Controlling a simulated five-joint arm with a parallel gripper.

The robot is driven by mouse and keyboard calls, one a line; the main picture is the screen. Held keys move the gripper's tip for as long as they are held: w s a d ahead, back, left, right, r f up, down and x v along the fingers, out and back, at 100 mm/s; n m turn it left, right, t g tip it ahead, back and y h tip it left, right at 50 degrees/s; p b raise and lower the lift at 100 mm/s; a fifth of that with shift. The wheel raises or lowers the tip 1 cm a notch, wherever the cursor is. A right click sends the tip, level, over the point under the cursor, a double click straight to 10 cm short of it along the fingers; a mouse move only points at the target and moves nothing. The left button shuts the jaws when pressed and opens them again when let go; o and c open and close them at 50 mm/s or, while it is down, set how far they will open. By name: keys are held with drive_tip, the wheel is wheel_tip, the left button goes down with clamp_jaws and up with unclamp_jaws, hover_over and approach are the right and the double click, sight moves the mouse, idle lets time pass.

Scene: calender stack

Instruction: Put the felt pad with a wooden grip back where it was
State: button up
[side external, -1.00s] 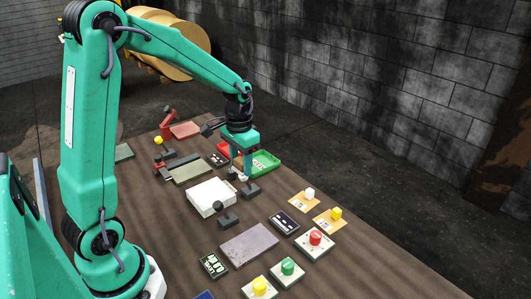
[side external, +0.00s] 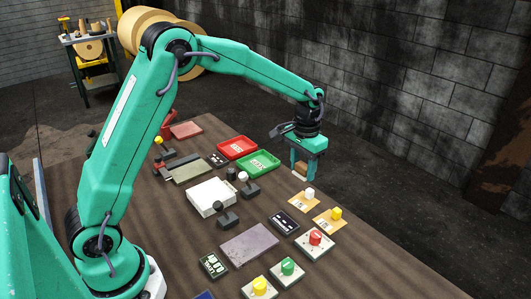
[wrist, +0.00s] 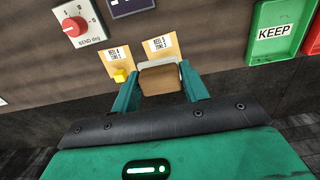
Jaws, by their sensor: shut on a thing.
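In the side view a small brown part of the felt pad (side external: 301,170) shows between the fingers. The pad's underside is hidden, and I cannot tell its exact height above the table.
The green KEEP tray (side external: 258,163) and red tray (side external: 237,148) lie to the left. A dial box with a red knob (side external: 316,237) stands nearer the camera.

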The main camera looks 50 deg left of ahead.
hover_over(286, 181)
wheel_tip(286, 181, down, 7)
drive_tip(key=shift+r, duration=0.1)
drive_tip(key=shift+f, duration=2.05)
drive_tip(key=shift+f, duration=0.1)
drive_tip(key=o, duration=1)
drive_tip(key=shift+c, duration=0.2)
wheel_tip(286, 181, up, 12)
